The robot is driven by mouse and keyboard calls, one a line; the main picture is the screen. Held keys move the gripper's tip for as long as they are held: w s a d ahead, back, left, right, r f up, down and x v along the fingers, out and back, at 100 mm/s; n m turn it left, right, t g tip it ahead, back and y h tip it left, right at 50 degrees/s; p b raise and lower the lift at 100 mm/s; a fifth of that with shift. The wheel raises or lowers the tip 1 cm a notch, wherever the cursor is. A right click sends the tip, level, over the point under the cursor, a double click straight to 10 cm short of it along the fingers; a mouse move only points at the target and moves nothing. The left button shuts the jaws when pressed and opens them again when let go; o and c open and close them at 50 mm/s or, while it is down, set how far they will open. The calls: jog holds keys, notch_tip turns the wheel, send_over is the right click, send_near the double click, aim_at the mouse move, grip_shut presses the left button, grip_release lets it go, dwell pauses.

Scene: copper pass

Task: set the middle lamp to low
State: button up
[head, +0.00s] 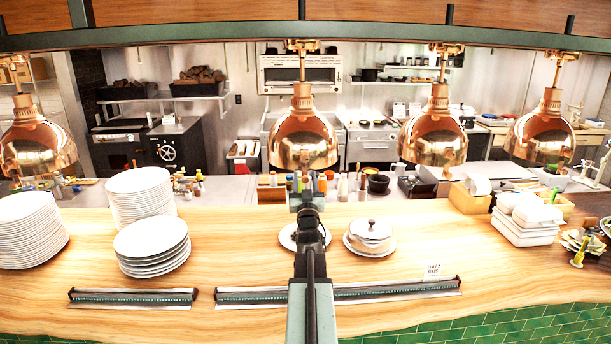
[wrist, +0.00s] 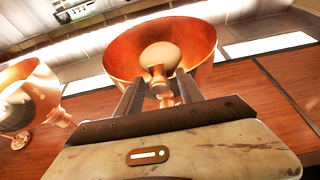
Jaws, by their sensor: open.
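Several copper heat lamps hang in a row from the overhead rail. One lamp (head: 303,142) hangs straight ahead of my arm; others hang at the left (head: 38,146) and to the right (head: 434,138) and (head: 541,138). In the wrist view a copper shade (wrist: 200,50) opens toward the camera, with a pale bulb (wrist: 160,54) inside. My gripper (wrist: 158,84) is open, its two fingers spread in front of that shade; a small copper part shows between them. In the head view my gripper (head: 309,182) is below the lamp straight ahead; contact cannot be told.
White plates (head: 152,246) stand in stacks on the wooden counter (head: 230,275) at the left. A lidded dish (head: 370,236) is right of my arm. White containers (head: 524,220) stand farther right. A second lamp (wrist: 30,100) is close at the left in the wrist view.

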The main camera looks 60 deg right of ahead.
grip_shut()
dwell(1.4)
